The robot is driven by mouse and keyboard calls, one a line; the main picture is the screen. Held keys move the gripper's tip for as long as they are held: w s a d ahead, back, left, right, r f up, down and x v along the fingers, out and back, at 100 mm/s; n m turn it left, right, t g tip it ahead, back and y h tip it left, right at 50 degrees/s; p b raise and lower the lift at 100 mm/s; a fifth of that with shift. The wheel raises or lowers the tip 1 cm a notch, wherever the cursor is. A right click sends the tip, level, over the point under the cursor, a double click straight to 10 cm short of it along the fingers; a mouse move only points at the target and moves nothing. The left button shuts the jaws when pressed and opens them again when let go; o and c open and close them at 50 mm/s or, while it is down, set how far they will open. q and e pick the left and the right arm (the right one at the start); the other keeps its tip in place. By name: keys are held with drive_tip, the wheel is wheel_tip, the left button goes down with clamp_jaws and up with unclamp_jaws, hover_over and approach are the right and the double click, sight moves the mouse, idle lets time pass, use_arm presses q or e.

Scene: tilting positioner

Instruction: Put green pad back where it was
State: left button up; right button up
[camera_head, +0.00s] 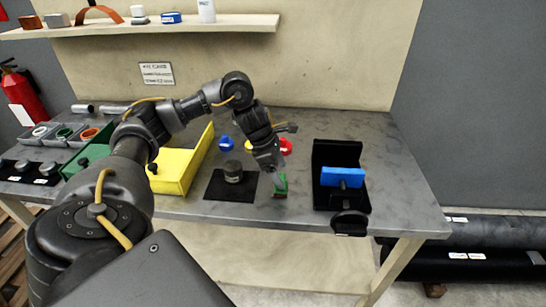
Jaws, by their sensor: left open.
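The green pad (281,189) lies at the front part of the grey table, just right of a black mat. My left gripper (278,177) points down right over it and is open. The fingers partly hide the pad, and I cannot tell whether they touch it. My right gripper is not in view.
A black square mat (216,190) with a dark cylinder (233,171) is left of the gripper. A black positioner (337,154) with a blue block (342,177) stands to the right. A yellow tray (183,171) is left; red and blue items lie behind. The table's right end is clear.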

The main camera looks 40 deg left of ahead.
use_arm(q)
drive_tip(key=v, duration=0.6)
drive_tip(key=shift+p, duration=0.45)
drive_tip(key=shift+r, duration=0.1)
